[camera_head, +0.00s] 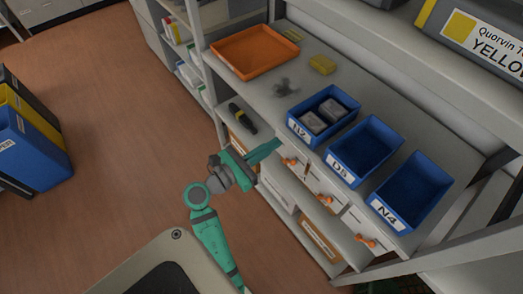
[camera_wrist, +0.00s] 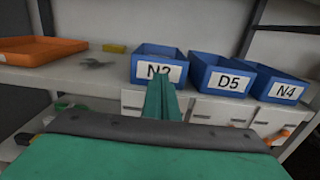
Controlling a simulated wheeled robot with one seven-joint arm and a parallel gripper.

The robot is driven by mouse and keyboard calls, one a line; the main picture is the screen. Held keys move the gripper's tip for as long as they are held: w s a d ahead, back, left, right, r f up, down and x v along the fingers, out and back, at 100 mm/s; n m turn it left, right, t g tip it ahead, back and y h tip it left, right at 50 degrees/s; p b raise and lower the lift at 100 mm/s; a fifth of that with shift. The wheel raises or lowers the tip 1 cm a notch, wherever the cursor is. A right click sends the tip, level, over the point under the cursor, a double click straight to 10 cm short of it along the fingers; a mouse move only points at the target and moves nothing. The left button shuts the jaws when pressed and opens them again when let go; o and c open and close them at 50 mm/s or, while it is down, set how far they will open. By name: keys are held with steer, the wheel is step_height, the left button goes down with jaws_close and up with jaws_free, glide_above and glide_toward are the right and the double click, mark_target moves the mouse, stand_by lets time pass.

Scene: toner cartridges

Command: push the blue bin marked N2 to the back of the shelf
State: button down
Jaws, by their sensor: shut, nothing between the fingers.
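The blue bin marked N2 (camera_head: 306,134) stands on the shelf (camera_head: 262,103), left of two other blue bins, with its label side toward me. It holds grey block-like items in the head view. The N2 bin also shows in the wrist view (camera_wrist: 157,57), where my fingers cover the lower part of its label. My gripper (camera_head: 277,145) is shut and empty. Its tip is near the front of the N2 bin, at the shelf's front edge. I cannot tell whether it touches the bin.
Bins D5 (camera_head: 363,151) and N4 (camera_head: 412,190) stand close to the right, both empty. An orange tray (camera_head: 254,50), a yellow block (camera_head: 322,64) and a dark tool (camera_head: 243,118) lie to the left. Drawers with orange handles (camera_head: 325,200) are below. Bare shelf lies behind N2.

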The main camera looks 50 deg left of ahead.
mark_target(300, 127)
steer(key=w, duration=0.8)
steer(key=shift+w+d, duration=0.1)
steer(key=shift+d, duration=0.2)
